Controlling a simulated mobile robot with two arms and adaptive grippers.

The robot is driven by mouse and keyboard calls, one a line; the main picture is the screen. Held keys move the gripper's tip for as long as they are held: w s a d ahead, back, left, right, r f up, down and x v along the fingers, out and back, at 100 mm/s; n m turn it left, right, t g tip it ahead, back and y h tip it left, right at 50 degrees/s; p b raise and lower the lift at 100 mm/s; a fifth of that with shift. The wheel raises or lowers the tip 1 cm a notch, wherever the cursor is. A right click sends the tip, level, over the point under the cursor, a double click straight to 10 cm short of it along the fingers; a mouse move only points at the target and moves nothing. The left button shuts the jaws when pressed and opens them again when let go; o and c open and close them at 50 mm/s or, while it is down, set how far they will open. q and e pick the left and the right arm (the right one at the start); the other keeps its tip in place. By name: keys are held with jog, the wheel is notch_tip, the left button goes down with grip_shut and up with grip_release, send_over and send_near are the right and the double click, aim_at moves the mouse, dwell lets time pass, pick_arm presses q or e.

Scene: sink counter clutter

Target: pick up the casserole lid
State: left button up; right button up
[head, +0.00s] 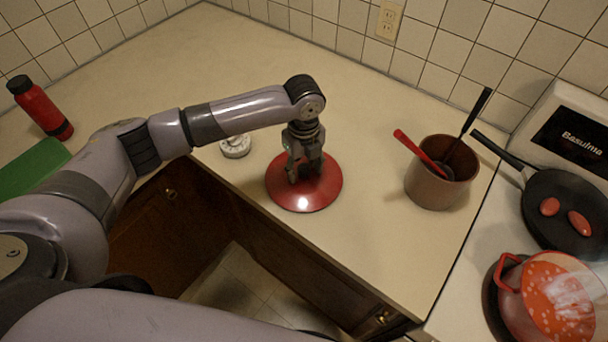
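The casserole lid (321,196) is a round, shiny red disc lying on the counter near its front edge, in the middle of the head view. My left gripper (304,177) points straight down over the middle of the lid, with its fingertips at or just above the lid's surface. The fingers hide the lid's centre and any knob there. I cannot tell whether they are closed on it. My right gripper is not in view.
A brown pot (431,189) with utensils stands right of the lid. Further right are a frying pan (566,208) and a red pot (549,296) on the stove. A small white round object (235,147) lies left. A red bottle (41,108) and green board (29,169) are far left.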

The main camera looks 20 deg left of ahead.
pick_arm(q)
grip_shut()
dwell(0.4)
dwell(0.4)
